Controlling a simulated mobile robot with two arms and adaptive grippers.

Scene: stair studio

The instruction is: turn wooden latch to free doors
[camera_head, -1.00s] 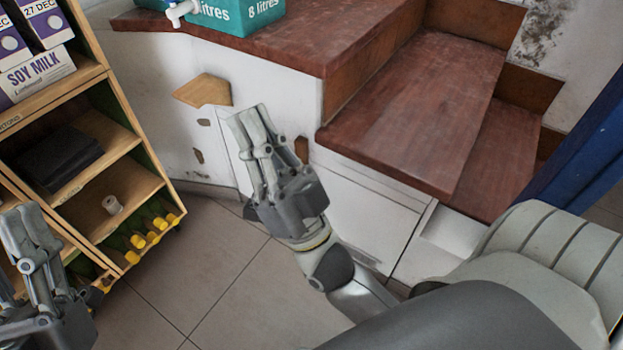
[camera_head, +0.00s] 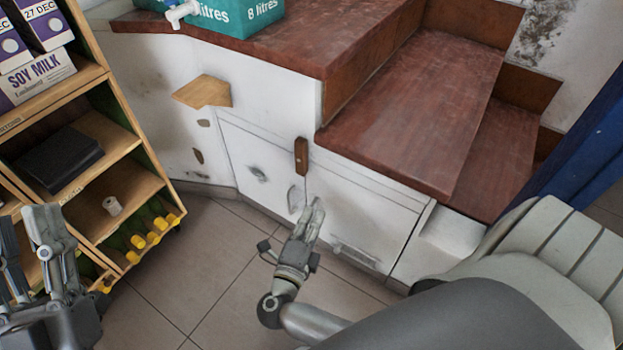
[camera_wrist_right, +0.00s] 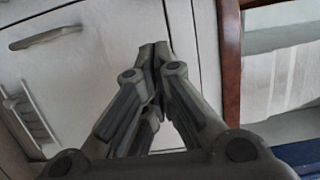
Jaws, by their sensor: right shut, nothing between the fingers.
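The wooden latch (camera_head: 301,156) is a small reddish-brown block standing upright at the top of the seam between two white cabinet doors. The left door (camera_head: 245,165) and the right door (camera_head: 360,213) both look closed. My right gripper (camera_head: 316,203) is shut and empty, below the latch and in front of the lower part of the seam. In the right wrist view its fingertips (camera_wrist_right: 154,46) meet before the white doors. My left gripper (camera_head: 30,212) is at the lower left, near the shelf, with its fingers apart.
Wooden steps (camera_head: 400,110) rise above and right of the cabinet. A teal box (camera_head: 235,15) sits on the top. A wooden shelf (camera_head: 125,175) with cartons and yellow-capped bottles stands at left. A pale wooden piece (camera_head: 205,92) juts from the white wall. Tiled floor (camera_head: 210,260) is clear between.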

